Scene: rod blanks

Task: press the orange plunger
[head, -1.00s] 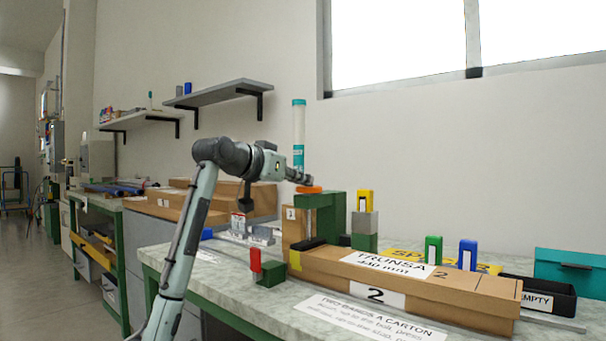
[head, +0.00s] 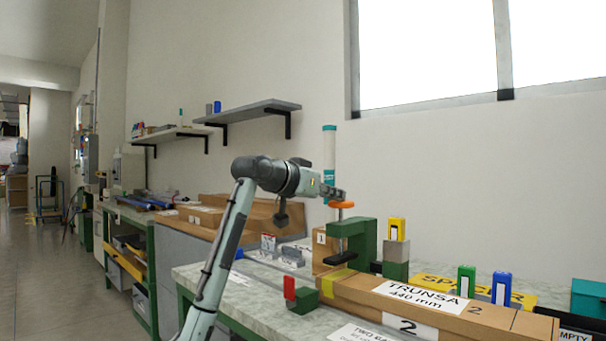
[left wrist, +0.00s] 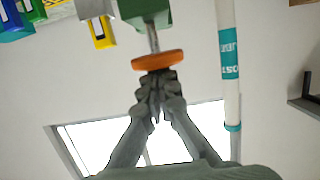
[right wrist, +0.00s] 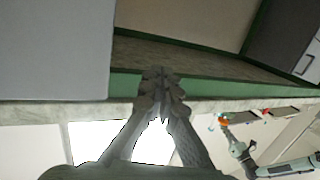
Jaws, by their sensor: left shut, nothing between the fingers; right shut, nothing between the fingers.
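The orange plunger (head: 341,204) is a flat disc on a thin metal stem above the green press (head: 355,235). A length of stem shows between disc and press. My left gripper (head: 336,193) is shut and empty, just above the disc. In the left wrist view its fingertips (left wrist: 157,80) are close against the orange disc (left wrist: 157,60); I cannot tell whether they touch. The press stands at the left end of a long carton (head: 440,318). My right gripper (right wrist: 160,76) is shut and empty, near the green bench edge (right wrist: 205,86), and not in the head view.
A clear tube with teal bands (head: 329,150) stands behind the press. A yellow and grey block stack (head: 396,250), green block (head: 466,279) and blue block (head: 501,288) stand to the right. A red and green piece (head: 290,287) is in front. Shelves (head: 250,111) hang on the wall.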

